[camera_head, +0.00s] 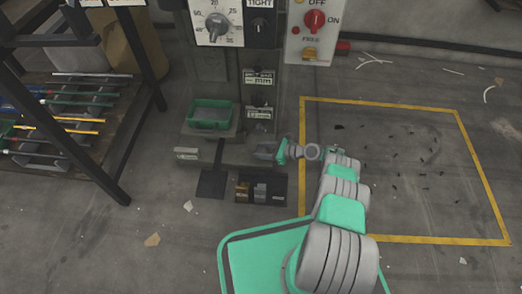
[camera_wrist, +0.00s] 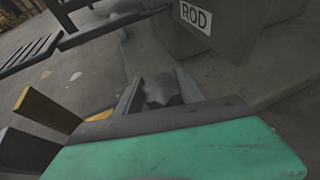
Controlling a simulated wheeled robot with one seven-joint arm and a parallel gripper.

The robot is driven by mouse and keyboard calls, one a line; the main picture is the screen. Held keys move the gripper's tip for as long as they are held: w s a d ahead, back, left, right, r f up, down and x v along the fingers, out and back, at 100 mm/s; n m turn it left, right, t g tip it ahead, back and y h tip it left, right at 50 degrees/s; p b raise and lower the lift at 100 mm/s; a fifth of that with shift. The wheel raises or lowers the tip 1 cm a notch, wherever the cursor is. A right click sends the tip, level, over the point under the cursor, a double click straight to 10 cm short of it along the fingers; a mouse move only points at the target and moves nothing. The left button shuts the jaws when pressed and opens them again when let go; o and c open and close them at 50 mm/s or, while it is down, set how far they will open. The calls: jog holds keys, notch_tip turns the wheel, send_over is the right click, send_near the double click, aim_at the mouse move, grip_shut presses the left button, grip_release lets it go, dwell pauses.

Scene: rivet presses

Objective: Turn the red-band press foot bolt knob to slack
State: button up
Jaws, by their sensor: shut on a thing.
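The press (camera_head: 210,75) stands at the centre back of the head view; its red band does not show in either view. My gripper (camera_head: 267,152) is low at the right side of the press foot. In the wrist view, my gripper (camera_wrist: 160,92) has its two fingers closed on a dark grey lobed knob (camera_wrist: 161,88), one finger on each side. In the head view the gripper mostly hides this knob. A plate with the word TIGHT (camera_head: 260,4) is cut by the top edge, above a small dark knob (camera_head: 260,27).
A green tray (camera_head: 209,115) sits on the press. Pedals (camera_head: 260,192) stand in a dark box before the foot. A rack (camera_head: 70,120) with coloured rods is at left. Yellow-edged floor (camera_head: 400,170) at right holds only scraps. A ROD label (camera_wrist: 195,15) shows in the wrist view.

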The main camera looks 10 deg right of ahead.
jog(key=shift+a, duration=0.1)
dwell(0.3)
jog(key=o, duration=1.4)
jog(key=shift+c, duration=0.2)
jog(key=p+v, duration=0.1)
jog(key=v, duration=0.7)
